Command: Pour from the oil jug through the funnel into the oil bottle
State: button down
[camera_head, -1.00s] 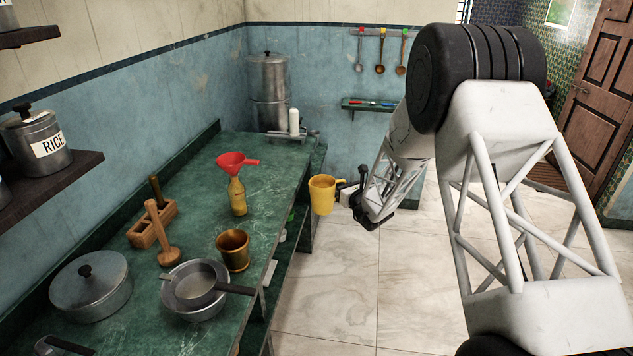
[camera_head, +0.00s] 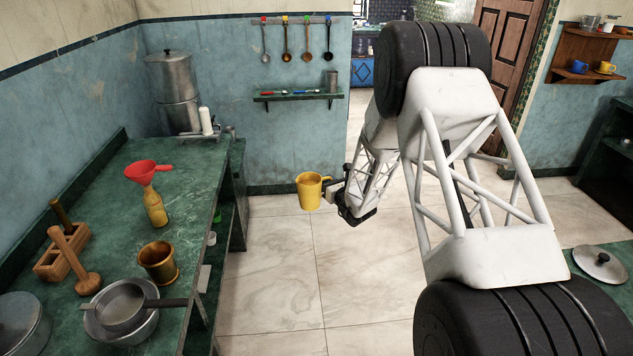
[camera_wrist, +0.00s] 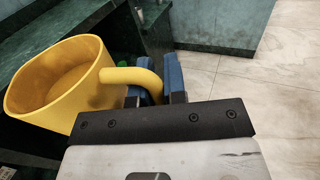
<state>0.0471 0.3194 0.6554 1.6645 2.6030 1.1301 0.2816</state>
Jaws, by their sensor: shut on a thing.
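The yellow oil jug (camera_head: 309,191) is held in the air over the floor, to the right of the counter, and looks roughly upright. My gripper (camera_head: 335,190) is shut on its handle; the wrist view shows the blue fingers (camera_wrist: 158,80) around the handle of the jug (camera_wrist: 62,82). Brownish-yellow contents seem to show inside the jug. The oil bottle (camera_head: 155,208), yellowish and slim, stands on the green counter. The red funnel (camera_head: 146,172) sits in its mouth, its handle pointing right. The jug is apart from both.
Open floor (camera_head: 270,270) lies between counter and arm.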

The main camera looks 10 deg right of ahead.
jog(key=shift+w+d+r, duration=0.35)
jog(key=shift+d+r, duration=0.15)
jog(key=shift+d, duration=0.15)
jog(key=w+a+r+n+g+y, duration=0.15)
jog(key=a+r, duration=0.45)
jog(key=a, duration=0.6)
jog(key=w+a+r+n+g+y, duration=0.1)
jog(key=w+a+r+y, duration=0.1)
jog(key=a+r, duration=0.7)
jog(key=s+a+r+n+g+y, duration=0.1)
jog(key=a+r, duration=0.3)
jog(key=a, duration=0.5)
jog(key=s+a+r+n+g+y, duration=0.1)
jog(key=s+a+r, duration=0.2)
jog(key=a, duration=0.7)
jog(key=s+a+r+n+g+y, duration=0.1)
jog(key=a+r, duration=0.4)
jog(key=a, duration=0.5)
jog(key=shift+s+r, duration=0.35)
jog(key=shift+s, duration=0.25)
jog(key=shift+d+r+n, duration=0.1)
jog(key=shift+d+n, duration=0.05)
jog(key=shift+n, duration=0.1)
